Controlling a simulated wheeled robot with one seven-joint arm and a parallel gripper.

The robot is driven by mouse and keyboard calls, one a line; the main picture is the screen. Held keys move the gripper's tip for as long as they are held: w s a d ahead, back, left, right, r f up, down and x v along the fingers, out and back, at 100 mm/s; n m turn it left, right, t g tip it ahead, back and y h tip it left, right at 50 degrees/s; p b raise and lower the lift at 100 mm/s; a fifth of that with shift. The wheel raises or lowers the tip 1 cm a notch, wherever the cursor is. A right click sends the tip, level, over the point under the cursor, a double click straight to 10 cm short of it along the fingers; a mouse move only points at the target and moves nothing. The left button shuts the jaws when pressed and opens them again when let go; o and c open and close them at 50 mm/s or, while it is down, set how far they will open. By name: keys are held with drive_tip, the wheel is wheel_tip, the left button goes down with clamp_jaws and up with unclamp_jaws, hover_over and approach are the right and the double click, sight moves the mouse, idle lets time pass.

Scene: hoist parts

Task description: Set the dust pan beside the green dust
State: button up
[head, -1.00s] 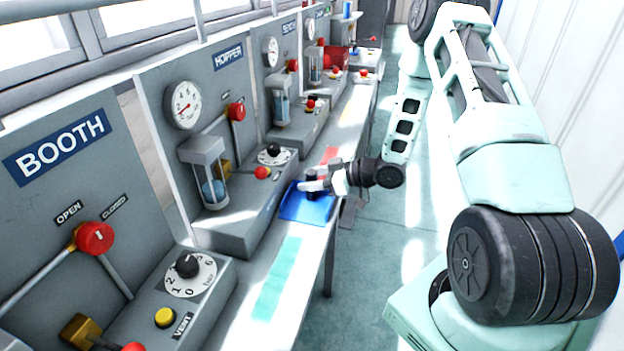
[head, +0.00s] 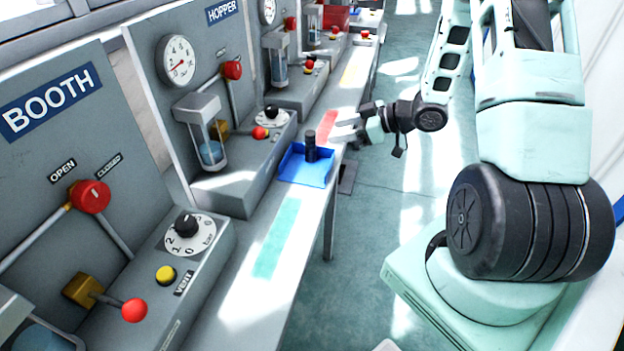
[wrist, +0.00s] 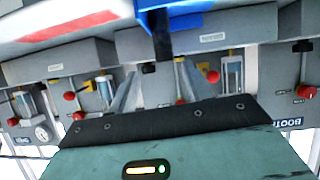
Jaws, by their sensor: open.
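The dust pan (head: 307,170) is a blue tray with a black upright handle (head: 310,146). It rests on the bench ledge in front of the hopper panel. The green dust (head: 276,239) is a flat green strip on the ledge, nearer to me than the pan, with a short bare stretch between them. My gripper (head: 345,131) is open and empty, just right of and beyond the pan's handle, apart from it. In the wrist view the blue pan (wrist: 205,18) and its black handle (wrist: 161,36) show at the top edge, only in part.
A red strip (head: 326,127) lies on the ledge beyond the pan, and a yellow strip (head: 353,70) lies farther off. The booth panel (head: 60,130) and hopper panel (head: 190,90) with levers and dials line the ledge's left side. The floor (head: 385,230) right of the ledge is clear.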

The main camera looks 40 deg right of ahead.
drive_tip(key=w+a+r+g+h, duration=0.1)
drive_tip(key=w+a+r+h, duration=0.2)
drive_tip(key=w+a, duration=0.35)
drive_tip(key=s+a+r+g+h, duration=0.1)
drive_tip(key=s+a+r+g, duration=0.1)
drive_tip(key=s+a, duration=0.35)
drive_tip(key=s+a+r+g+h, duration=0.1)
drive_tip(key=s+a+r, duration=0.1)
drive_tip(key=a, duration=0.6)
drive_tip(key=s+a+r+g+h, duration=0.1)
drive_tip(key=s+a+g, duration=0.2)
drive_tip(key=s, duration=0.8)
drive_tip(key=s+a+r+g, duration=0.2)
drive_tip(key=s+a, duration=0.6)
drive_tip(key=s, duration=0.4)
drive_tip(key=shift+s+a+r+g+h, duration=0.2)
drive_tip(key=shift+s+g+h, duration=0.15)
drive_tip(key=shift+g, duration=0.35)
drive_tip(key=shift+w, duration=0.1)
